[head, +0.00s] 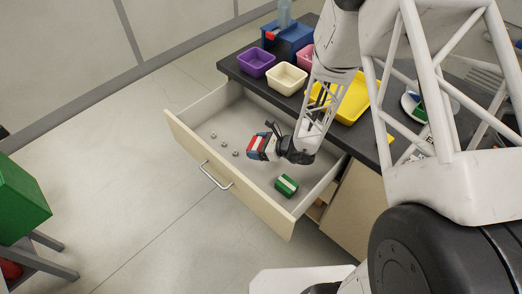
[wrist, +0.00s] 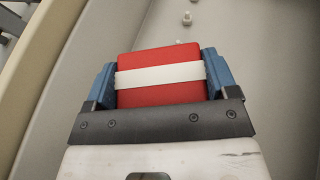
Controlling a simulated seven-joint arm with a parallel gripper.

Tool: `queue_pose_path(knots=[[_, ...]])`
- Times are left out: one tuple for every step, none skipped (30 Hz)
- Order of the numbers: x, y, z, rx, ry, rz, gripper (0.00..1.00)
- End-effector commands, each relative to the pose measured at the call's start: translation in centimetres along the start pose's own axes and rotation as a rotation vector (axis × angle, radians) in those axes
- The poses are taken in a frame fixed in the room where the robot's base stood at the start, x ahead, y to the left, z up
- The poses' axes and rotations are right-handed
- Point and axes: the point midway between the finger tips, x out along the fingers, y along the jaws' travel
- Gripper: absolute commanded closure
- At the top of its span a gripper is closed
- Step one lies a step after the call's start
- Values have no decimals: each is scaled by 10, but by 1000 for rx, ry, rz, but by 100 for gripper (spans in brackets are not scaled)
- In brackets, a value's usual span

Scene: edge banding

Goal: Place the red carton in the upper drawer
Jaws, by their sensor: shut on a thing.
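The red carton (wrist: 160,62) has a white band across it and sits between the blue fingers of my gripper (wrist: 162,80) in the wrist view. In the head view the carton (head: 257,143) is held by my gripper (head: 264,146) above the floor of the open upper drawer (head: 221,116). I cannot tell the exact height above the drawer floor. The drawer is pulled far out and has a metal handle (head: 216,175) on its front.
A green carton with a pale band (head: 286,186) and several small metal pieces (head: 221,146) lie in the drawer. Purple (head: 256,63), cream (head: 287,78) and yellow (head: 351,104) bins stand on the dark worktop (head: 236,72). A green box (head: 20,200) stands at far left.

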Motion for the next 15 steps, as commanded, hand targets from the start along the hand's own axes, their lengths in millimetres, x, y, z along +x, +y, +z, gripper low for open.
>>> queue_pose_path(knots=[[0,0,-1,0,0,0,45],[0,0,-1,0,0,0,45],[1,0,-1,0,0,0,45],[1,0,-1,0,0,0,45],[0,0,-1,0,0,0,45],[0,0,-1,0,0,0,45],[0,0,-1,0,0,0,45],[0,0,-1,0,0,0,45],[0,0,-1,0,0,0,45],[0,0,-1,0,0,0,45],[1,0,-1,0,0,0,45],[1,0,-2,0,0,0,45],[1,0,-3,0,0,0,45],[2,0,-4,1,0,0,45],[3,0,-6,1,0,0,45]])
